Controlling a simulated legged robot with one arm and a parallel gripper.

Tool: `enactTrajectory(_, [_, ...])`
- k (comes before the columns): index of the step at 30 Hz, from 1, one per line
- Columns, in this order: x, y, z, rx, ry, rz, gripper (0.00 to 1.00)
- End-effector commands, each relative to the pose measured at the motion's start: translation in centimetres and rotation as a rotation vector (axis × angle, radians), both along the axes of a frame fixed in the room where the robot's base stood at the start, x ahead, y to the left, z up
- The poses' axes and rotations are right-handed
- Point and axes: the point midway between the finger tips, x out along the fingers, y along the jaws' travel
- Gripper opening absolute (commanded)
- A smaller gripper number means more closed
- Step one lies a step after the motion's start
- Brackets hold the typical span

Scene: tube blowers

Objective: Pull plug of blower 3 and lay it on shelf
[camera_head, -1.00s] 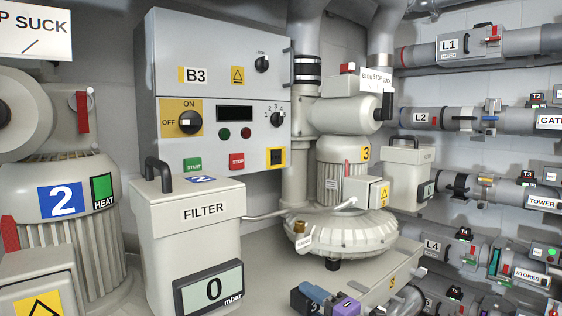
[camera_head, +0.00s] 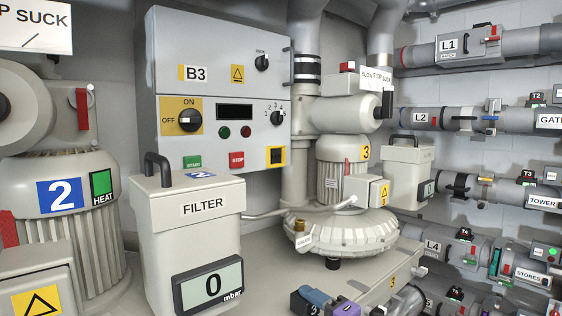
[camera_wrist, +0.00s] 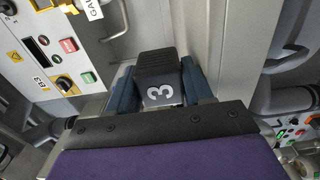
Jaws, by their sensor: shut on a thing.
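Blower 3 (camera_head: 342,235) stands in the middle of the head view, with a round ribbed housing and a yellow 3 label on its motor. My gripper (camera_head: 316,297) is low in the head view, in front of the blower, partly cut off by the bottom edge. In the wrist view my gripper (camera_wrist: 160,78) has its blue fingers closed on both sides of a black plug (camera_wrist: 158,92) marked with a white 3. The plug also shows in the head view (camera_head: 302,304). Its far end and any socket contact are hidden. I cannot clearly identify the shelf.
The filter box (camera_head: 195,235) stands left of my gripper. The B3 control cabinet (camera_head: 222,75) is behind it. A grey ledge (camera_head: 365,278) with a yellow 3 label lies beside my gripper. Pipes (camera_head: 435,118) with valves line the right wall.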

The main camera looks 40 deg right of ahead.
Motion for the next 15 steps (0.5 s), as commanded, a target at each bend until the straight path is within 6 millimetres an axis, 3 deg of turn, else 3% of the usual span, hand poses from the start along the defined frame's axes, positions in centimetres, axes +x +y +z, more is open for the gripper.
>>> enactTrajectory(15, [0.0, 0.0, 1.5, 0.000, 0.002, -0.001, 0.07])
